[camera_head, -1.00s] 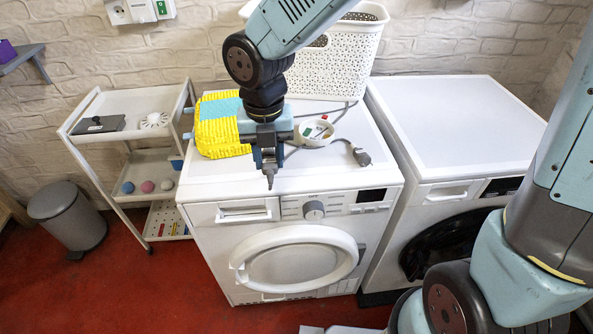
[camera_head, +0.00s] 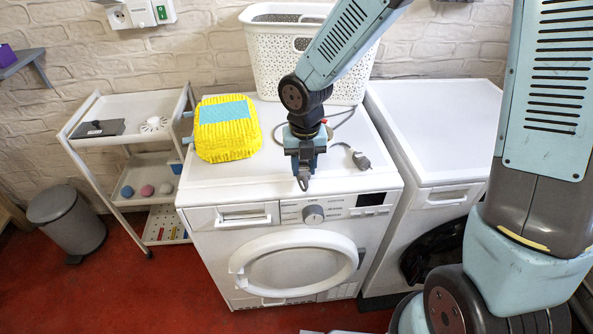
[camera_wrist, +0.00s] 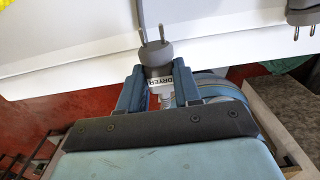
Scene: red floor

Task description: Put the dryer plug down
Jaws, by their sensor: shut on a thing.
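My gripper (camera_head: 304,178) is shut on the grey dryer plug (camera_head: 302,184), above the front part of the left washing machine's white top (camera_head: 230,182). In the wrist view my gripper (camera_wrist: 158,92) holds the dryer plug (camera_wrist: 157,56) by its body. Its "DRYER" label shows between the fingers, and its two pins point away from the gripper. I cannot tell whether the plug touches the top. A second grey plug (camera_head: 361,160) lies on the same top to the right; its pins also show in the wrist view (camera_wrist: 303,15).
A yellow and blue cleaning pad (camera_head: 226,145) lies on the top at the left. A white perforated basket (camera_head: 270,68) stands at the back. A grey cable (camera_head: 345,118) runs behind my gripper. The right machine's top (camera_head: 440,125) is clear. A white trolley (camera_head: 120,146) stands left.

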